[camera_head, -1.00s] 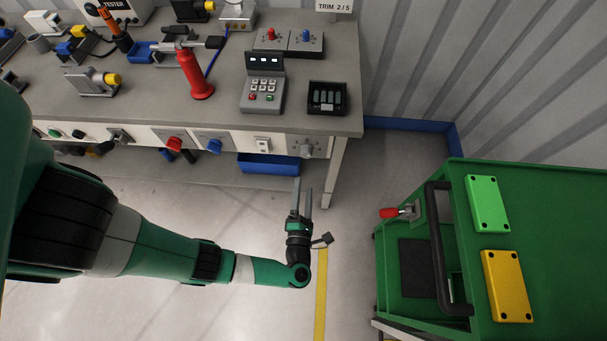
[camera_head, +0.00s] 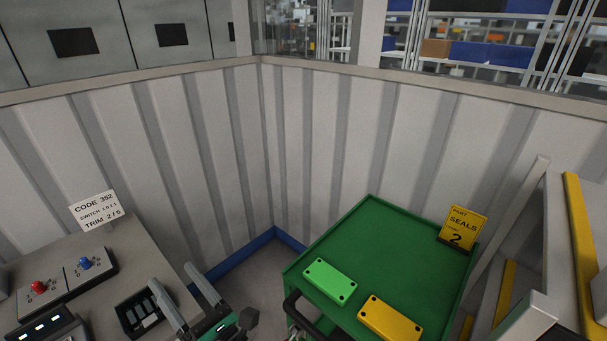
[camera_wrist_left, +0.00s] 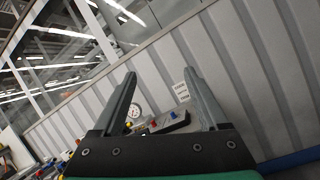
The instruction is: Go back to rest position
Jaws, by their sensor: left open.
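My left gripper (camera_head: 171,274) shows at the lower edge of the head view, beside the right edge of the grey workbench. Its two grey fingers stand apart, point up and away, and hold nothing between them. In the left wrist view the same gripper (camera_wrist_left: 160,73) has its fingers spread, with the corrugated wall and the bench top seen beyond them. Most of the left arm is below the head view. My right gripper is in neither view.
The grey workbench (camera_head: 143,258) carries red and blue switches and a black tray (camera_head: 140,318). A green cart (camera_head: 372,220) with green (camera_head: 330,281) and yellow (camera_head: 390,318) plates stands to the right. A corrugated wall (camera_head: 300,150) closes the back. A yellow seals sign (camera_head: 464,227) stands on the cart.

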